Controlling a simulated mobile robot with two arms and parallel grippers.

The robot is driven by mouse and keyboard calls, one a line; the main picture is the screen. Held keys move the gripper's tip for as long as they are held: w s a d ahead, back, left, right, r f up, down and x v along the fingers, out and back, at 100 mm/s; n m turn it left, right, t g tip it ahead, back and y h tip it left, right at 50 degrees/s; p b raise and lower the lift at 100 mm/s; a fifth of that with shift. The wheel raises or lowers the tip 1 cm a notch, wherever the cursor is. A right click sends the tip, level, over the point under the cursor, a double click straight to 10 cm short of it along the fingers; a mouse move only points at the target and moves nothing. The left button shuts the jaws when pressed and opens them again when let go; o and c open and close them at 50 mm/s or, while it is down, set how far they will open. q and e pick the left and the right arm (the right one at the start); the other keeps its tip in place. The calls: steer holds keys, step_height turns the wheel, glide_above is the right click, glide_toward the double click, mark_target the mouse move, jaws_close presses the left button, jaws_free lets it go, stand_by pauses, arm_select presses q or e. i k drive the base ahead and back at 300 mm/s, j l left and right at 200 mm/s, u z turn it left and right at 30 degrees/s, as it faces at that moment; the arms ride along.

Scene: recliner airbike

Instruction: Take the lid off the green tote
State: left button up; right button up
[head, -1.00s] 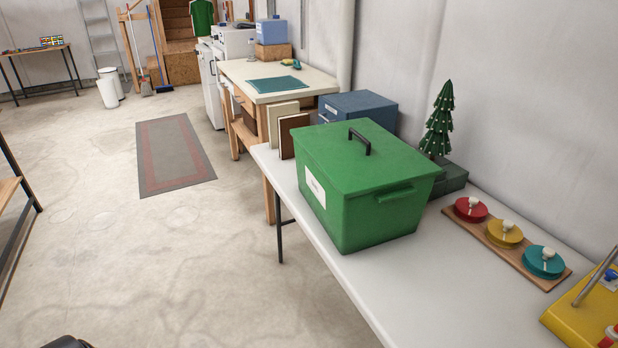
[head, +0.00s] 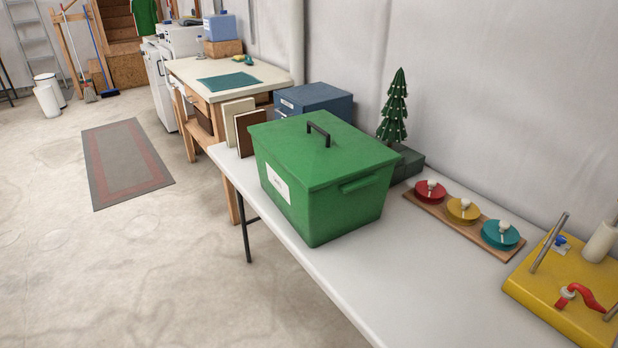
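The green tote (head: 328,212) stands on a long white table (head: 385,270) in the middle of the head view. Its flat green lid (head: 290,150) is on top and looks closed, with a black handle (head: 318,128) standing up from its middle. A white label (head: 278,184) is on the tote's left side, and a green grip juts from its right side. Neither of my grippers shows in the head view.
Behind the tote are a blue box (head: 318,102) and a small green tree (head: 394,112). Two boards (head: 249,132) lean at its left. Colored discs on a wooden strip (head: 450,222) and a yellow device (head: 560,285) stand right.

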mark_target(319, 149)
steer(key=i+j, duration=0.2)
steer(key=j, duration=0.15)
steer(key=i+j, duration=0.2)
steer(key=i+j+z, duration=0.1)
steer(key=j, duration=0.35)
steer(key=i+j, duration=0.25)
